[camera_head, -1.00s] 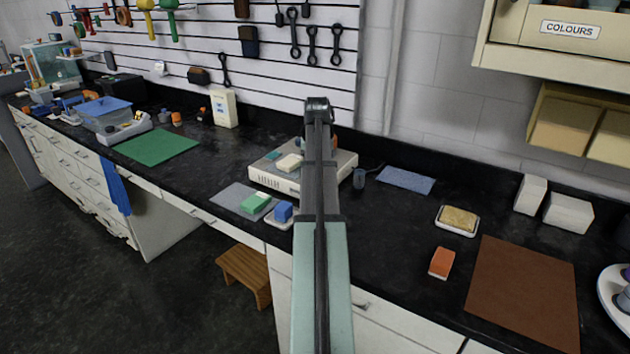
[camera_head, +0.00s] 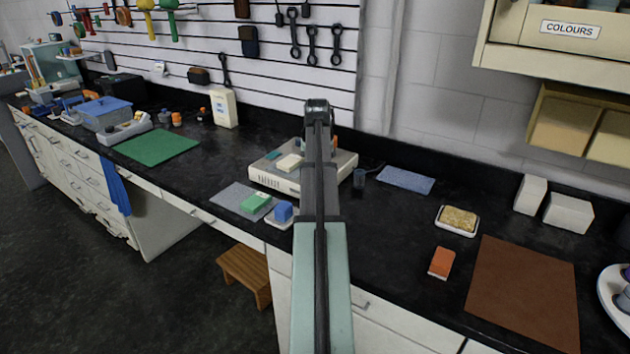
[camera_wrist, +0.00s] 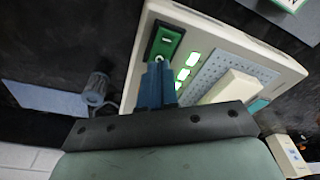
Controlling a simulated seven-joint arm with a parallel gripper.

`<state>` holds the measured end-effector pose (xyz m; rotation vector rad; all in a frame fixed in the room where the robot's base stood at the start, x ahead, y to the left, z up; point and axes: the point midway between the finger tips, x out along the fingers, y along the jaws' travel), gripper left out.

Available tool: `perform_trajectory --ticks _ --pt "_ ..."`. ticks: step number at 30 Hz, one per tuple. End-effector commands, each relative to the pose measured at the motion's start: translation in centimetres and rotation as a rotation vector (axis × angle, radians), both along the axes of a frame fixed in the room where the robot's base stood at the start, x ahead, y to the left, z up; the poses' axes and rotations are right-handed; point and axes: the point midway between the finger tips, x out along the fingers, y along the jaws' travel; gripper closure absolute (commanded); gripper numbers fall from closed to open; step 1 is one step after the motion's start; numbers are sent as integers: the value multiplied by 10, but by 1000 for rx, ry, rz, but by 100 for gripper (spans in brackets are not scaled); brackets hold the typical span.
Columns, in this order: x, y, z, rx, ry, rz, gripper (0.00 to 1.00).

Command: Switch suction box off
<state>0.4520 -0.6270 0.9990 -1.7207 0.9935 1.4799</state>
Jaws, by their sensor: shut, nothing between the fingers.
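The suction box (camera_head: 346,163) is a low off-white box on the dark bench, partly hidden behind my arm in the head view. In the wrist view the suction box (camera_wrist: 147,42) shows a perforated top, a row of green lit indicators (camera_wrist: 188,66) and a dark green switch plate (camera_wrist: 170,36) with a small light switch. My gripper (camera_wrist: 158,66) has its blue fingers shut and empty, with the tips at the lower edge of the switch plate, close to the switch. I cannot tell whether they touch it. The head view hides the fingers.
A cream block (camera_wrist: 232,86) lies on the box's perforated top.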

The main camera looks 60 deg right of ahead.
Motion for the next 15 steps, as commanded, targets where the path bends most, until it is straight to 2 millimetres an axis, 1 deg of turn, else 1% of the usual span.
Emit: perform_trajectory --ticks 15 --pt "0 0 -6 0 0 0 100"
